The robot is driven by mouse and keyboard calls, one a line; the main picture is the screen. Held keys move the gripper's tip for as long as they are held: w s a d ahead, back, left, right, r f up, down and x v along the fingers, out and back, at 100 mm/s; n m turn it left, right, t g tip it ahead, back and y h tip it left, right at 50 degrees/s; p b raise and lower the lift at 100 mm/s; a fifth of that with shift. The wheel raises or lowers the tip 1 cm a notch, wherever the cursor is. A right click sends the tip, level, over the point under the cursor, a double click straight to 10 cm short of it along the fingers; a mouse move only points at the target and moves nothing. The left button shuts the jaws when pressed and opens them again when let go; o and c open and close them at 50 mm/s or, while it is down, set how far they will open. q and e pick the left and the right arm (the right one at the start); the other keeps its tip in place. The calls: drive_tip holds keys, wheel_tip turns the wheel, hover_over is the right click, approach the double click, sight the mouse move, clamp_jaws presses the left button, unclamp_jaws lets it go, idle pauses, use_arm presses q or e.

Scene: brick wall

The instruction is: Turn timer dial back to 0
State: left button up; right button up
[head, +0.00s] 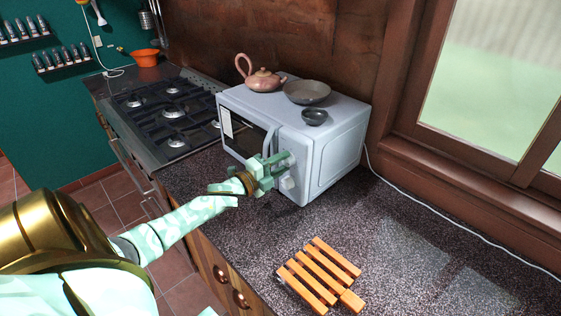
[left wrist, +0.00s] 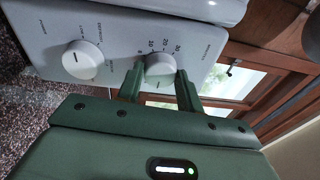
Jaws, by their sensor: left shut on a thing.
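A white microwave (head: 335,135) stands on the speckled counter, its front panel facing my left arm. In the left wrist view the panel (left wrist: 120,30) carries two round white dials. The timer dial (left wrist: 159,68), with numbers such as 10, 20 and 30 around it, sits between the two fingers of my left gripper (left wrist: 160,84). The fingers are shut on this dial. The other dial (left wrist: 82,59) is to its left and is not touched. In the head view my left gripper (head: 272,168) is at the panel and partly hides it; the lower dial (head: 288,183) shows below it. My right gripper is not in view.
A pink teapot (head: 262,80), a shallow bowl (head: 307,92) and a small dark bowl (head: 314,117) stand on top of the microwave. A slatted wooden trivet (head: 320,275) lies on the counter in front. A gas stove (head: 170,115) is at the left. The counter at right is mostly clear.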

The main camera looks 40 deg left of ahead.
use_arm(q)
drive_tip(key=n+p, duration=0.1)
drive_tip(key=n, duration=0.4)
drive_tip(key=shift+p, duration=0.35)
drive_tip(key=n+p, duration=0.1)
drive_tip(key=n, duration=0.2)
drive_tip(key=n+p, duration=0.1)
drive_tip(key=n, duration=0.1)
drive_tip(key=shift+n+t+y, duration=0.3)
drive_tip(key=shift+n+y, duration=0.1)
drive_tip(key=n+y+p, duration=0.1)
drive_tip(key=n+p, duration=0.1)
drive_tip(key=n, duration=0.4)
drive_tip(key=shift+d+f, duration=0.1)
drive_tip(key=shift+d, duration=0.05)
drive_tip(key=shift+n+p, duration=1.1)
drive_tip(key=shift+n, duration=1.7)
drive_tip(key=shift+y, duration=0.3)
drive_tip(key=o, duration=1)
drive_tip(key=shift+s, duration=0.1)
